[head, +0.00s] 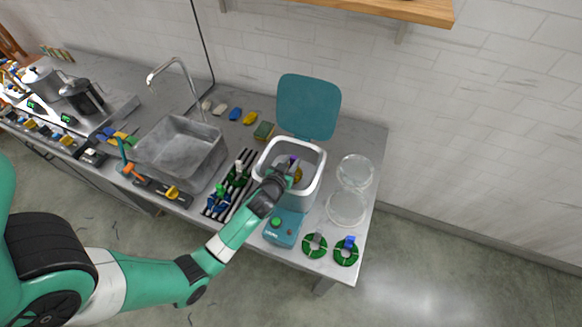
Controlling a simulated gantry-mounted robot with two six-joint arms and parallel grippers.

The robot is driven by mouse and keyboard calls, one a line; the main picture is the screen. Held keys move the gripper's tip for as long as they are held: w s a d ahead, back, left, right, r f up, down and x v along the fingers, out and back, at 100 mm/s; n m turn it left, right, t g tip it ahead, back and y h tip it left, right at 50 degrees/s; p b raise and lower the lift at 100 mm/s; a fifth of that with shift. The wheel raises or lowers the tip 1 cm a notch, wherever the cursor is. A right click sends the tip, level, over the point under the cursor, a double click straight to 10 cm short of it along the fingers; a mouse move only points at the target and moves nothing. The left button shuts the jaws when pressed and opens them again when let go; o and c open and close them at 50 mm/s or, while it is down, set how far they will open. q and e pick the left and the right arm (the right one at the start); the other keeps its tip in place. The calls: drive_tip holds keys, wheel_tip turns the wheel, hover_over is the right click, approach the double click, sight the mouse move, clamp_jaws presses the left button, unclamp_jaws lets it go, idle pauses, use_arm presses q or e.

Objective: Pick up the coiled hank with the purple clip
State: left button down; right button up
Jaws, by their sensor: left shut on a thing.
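My left gripper (290,172) reaches into the open white-rimmed, teal-based container (318,185) on the counter. It is shut on a small gold-coloured coiled hank (299,175), which shows just beside the fingers. A purple clip (293,158) shows at the far side of the fingers, at the hank's top. The gripper hides much of the hank, and I cannot tell whether the hank touches the container's floor. My right gripper is not in view.
The container's teal lid (308,106) stands open behind it. Two green coils (314,251) lie at the front right, near two clear round vessels (346,208). A dark slotted rack (218,207) with green coils and a metal sink (180,150) are to the left.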

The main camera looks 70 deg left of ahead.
use_arm(q)
drive_tip(key=shift+r, duration=0.6)
drive_tip(key=r, duration=0.1)
drive_tip(key=r+p, duration=0.1)
drive_tip(key=r, duration=0.1)
drive_tip(key=shift+d+p, duration=0.25)
drive_tip(key=shift+p, duration=0.05)
drive_tip(key=s+d+r+p, duration=0.2)
drive_tip(key=d+r+p, duration=0.7)
drive_tip(key=d+p, duration=0.2)
drive_tip(key=shift+d, duration=1.2)
drive_tip(key=shift+f, duration=0.1)
